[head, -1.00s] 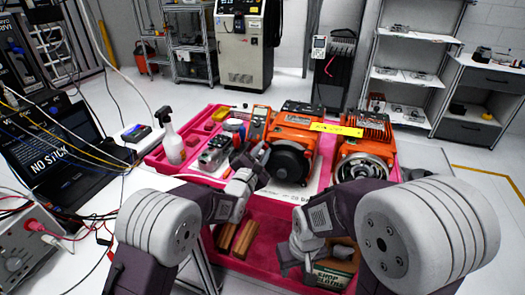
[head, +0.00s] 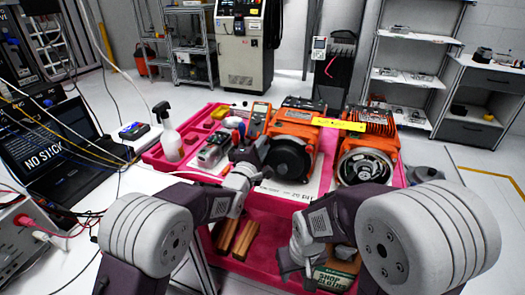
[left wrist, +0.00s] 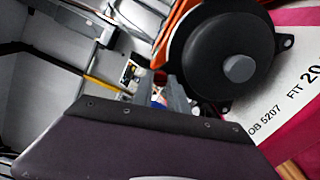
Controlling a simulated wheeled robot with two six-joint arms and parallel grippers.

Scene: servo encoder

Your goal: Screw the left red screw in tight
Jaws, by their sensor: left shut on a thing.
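The left orange motor (head: 303,116) with its round black rear cover (head: 290,160) stands on the red cart. The cover is large in the left wrist view (left wrist: 205,65). My left gripper (head: 256,152) is at the left edge of this cover. In the left wrist view its fingers (left wrist: 173,92) reach the cover's flange. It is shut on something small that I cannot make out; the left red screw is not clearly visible. My right gripper (head: 298,264) hangs low in front of the cart, away from the motors; its jaw opening is unclear.
The right orange motor (head: 365,160) has its rear end uncovered. A yellow strip (head: 338,124) lies across the motors' tops. A spray bottle (head: 168,135), a multimeter (head: 259,117) and small parts stand at the cart's left. A laptop (head: 55,150) is on the left bench.

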